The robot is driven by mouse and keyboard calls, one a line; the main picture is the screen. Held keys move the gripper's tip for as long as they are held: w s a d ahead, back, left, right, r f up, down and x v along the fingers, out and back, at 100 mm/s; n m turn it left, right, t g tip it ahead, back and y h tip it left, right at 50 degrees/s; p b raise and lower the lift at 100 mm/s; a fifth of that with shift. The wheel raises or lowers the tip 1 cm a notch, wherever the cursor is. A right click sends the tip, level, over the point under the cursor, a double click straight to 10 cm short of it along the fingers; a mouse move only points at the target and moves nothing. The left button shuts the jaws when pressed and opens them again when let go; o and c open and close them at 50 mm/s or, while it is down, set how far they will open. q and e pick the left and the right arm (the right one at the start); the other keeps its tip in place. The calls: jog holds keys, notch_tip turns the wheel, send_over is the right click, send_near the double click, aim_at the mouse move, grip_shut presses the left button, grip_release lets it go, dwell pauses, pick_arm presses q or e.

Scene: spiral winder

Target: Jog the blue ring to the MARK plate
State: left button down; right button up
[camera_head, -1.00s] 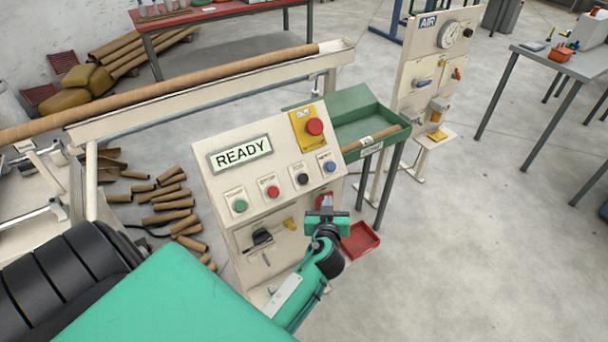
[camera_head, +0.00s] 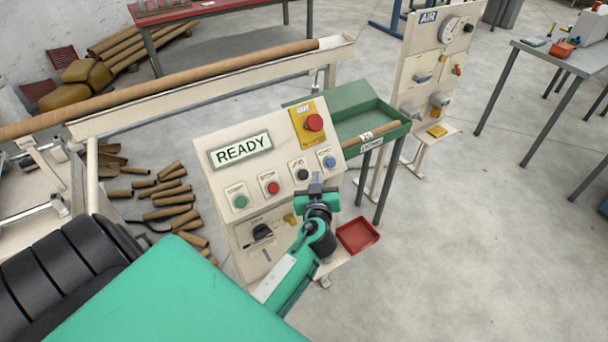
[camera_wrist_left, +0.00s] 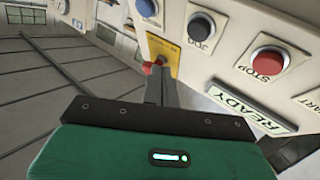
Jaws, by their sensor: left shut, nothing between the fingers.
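A sloped cream control panel (camera_head: 217,183) in the head view has a READY display (camera_head: 240,150). Its button row holds a green, a red STOP (camera_head: 270,187), a black JOG (camera_head: 302,174) and a blue button (camera_head: 329,162). My left gripper (camera_head: 316,183) is shut and empty, just in front of the panel's lower right edge, below the JOG and blue buttons. In the left wrist view its fingers (camera_wrist_left: 158,80) point up past the panel, with the JOG button (camera_wrist_left: 201,29) to their right. I cannot make out a blue ring or MARK plate. My right gripper is out of view.
A long brown tube (camera_head: 180,88) lies along the cream winder bed behind the panel. A green tray table (camera_head: 345,115) stands right of the panel, and a red bin (camera_head: 357,236) sits low beside it. Brown offcuts (camera_head: 170,200) litter the floor at left.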

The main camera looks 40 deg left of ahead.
aim_at(307, 179)
pick_arm(q)
jog(key=shift+w+a+f+b, duration=0.3)
jog(key=shift+a+f+b, duration=0.05)
jog(key=shift+a+f, duration=0.3)
jog(key=shift+w+a+f+b, duration=0.25)
jog(key=shift+a+f+b, duration=0.2)
jog(key=shift+a, duration=0.2)
jog(key=shift+w+a+f+b, duration=0.3)
jog(key=shift+a+f, duration=0.35)
jog(key=shift+f, duration=0.1)
dwell(0.5)
jog(key=shift+a+f+b, duration=0.2)
jog(key=shift+b, duration=0.25)
jog(key=shift+w+a, duration=0.1)
